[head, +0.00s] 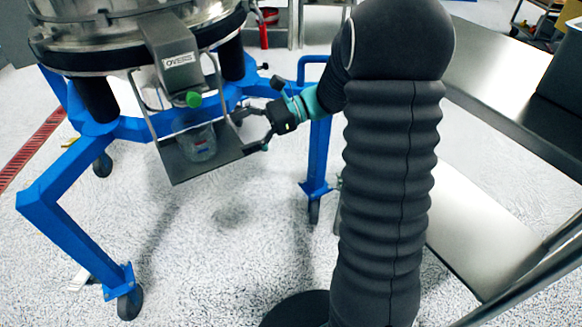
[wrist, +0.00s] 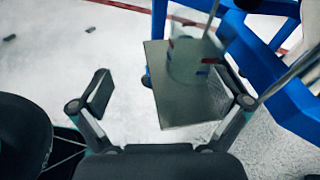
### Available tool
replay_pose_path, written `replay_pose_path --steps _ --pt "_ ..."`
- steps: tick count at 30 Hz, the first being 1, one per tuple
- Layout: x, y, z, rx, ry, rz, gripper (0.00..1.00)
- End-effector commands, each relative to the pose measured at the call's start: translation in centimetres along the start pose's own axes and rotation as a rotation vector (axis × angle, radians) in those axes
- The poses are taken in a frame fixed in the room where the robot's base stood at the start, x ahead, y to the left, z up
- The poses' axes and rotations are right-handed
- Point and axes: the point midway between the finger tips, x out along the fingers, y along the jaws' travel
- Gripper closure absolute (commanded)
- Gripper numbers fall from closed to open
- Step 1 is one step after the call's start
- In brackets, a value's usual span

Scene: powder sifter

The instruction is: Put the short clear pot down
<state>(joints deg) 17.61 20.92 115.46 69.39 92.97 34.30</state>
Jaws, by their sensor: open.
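The short clear pot (head: 198,145) stands on a hanging metal shelf (head: 180,172) under the sifter's outlet. It has small red and blue marks. My gripper (head: 248,133) is open and empty, to the right of the pot and apart from it. In the wrist view, the pot (wrist: 187,65) stands on the far part of the shelf (wrist: 185,110), beyond my gripper (wrist: 168,92). The right finger is close to the shelf's right edge, and the left finger is over the floor. I cannot tell whether the right finger touches the shelf.
The sifter (head: 110,35) stands on a blue wheeled frame (head: 65,205) around the shelf. A frame leg (head: 318,155) is close to my wrist. A steel table (head: 500,80) is at right. Floor in front is clear.

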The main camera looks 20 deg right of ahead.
Motion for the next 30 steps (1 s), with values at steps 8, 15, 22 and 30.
replay_pose_path --steps 8,15,22,30 --pt "1.7 8.7 2.4 -0.354 0.373 0.209 0.0" --pt "0.2 14.7 2.7 -0.692 0.677 0.387 0.0" --pt "-2.8 18.9 2.8 -1.039 0.96 0.564 0.0" --pt "-6.4 21.4 3.6 -1.396 1.242 0.75 0.0"
